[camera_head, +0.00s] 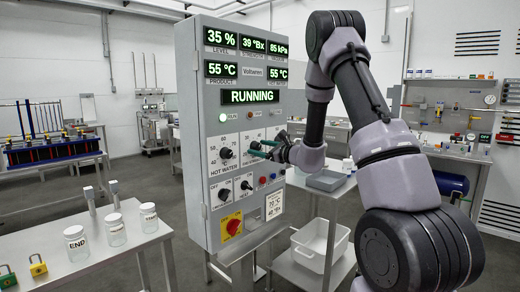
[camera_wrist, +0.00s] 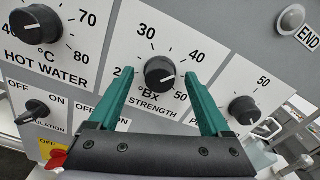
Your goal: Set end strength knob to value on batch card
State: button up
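The end strength knob (camera_wrist: 160,73) is black, on a white dial marked 20 to 50 °Bx and labelled STRENGTH. A white mark on it appears to point right, between 40 and 50; the exact value is unclear. My gripper (camera_wrist: 158,76) is open, its green fingers on the knob's left and right with visible gaps. In the head view my gripper (camera_head: 262,150) is at the panel front and covers the strength dial. The batch card (camera_head: 274,205) hangs low on the panel; its small print seems to read 70 °C and 42 °Bx.
The grey control panel (camera_head: 200,120) shows RUNNING and a 39 °Bx strength readout. The hot water knob (camera_wrist: 36,24) is left of the strength dial, another knob (camera_wrist: 244,110) right. A red-yellow switch (camera_head: 232,227) sits below. Jars (camera_head: 76,244) stand on a left table.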

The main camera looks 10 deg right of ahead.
jog(key=v, duration=1)
jog(key=shift+s+d, duration=0.2)
jog(key=shift+s, duration=0.15)
jog(key=shift+r, duration=0.1)
jog(key=s+a+r+n+g+y, duration=0.1)
jog(key=s+a+r+n+g, duration=0.25)
jog(key=s, duration=0.35)
jog(key=s+a+r+n+g, duration=0.3)
jog(key=s+a+n+g, duration=0.1)
jog(key=s+n, duration=0.15)
jog(key=s+a+r+n+g+y, duration=0.1)
jog(key=s+a+r+n+g, duration=0.25)
jog(key=s, duration=0.35)
jog(key=s+d+r+n+t+h, duration=0.3)
jog(key=s+d+n+h, duration=0.5)
jog(key=s+d+h, duration=0.2)
jog(key=shift+s+d+r+t+h, duration=0.2)
jog(key=shift+s+r+t+h, duration=0.1)
jog(key=shift+s, duration=0.8)
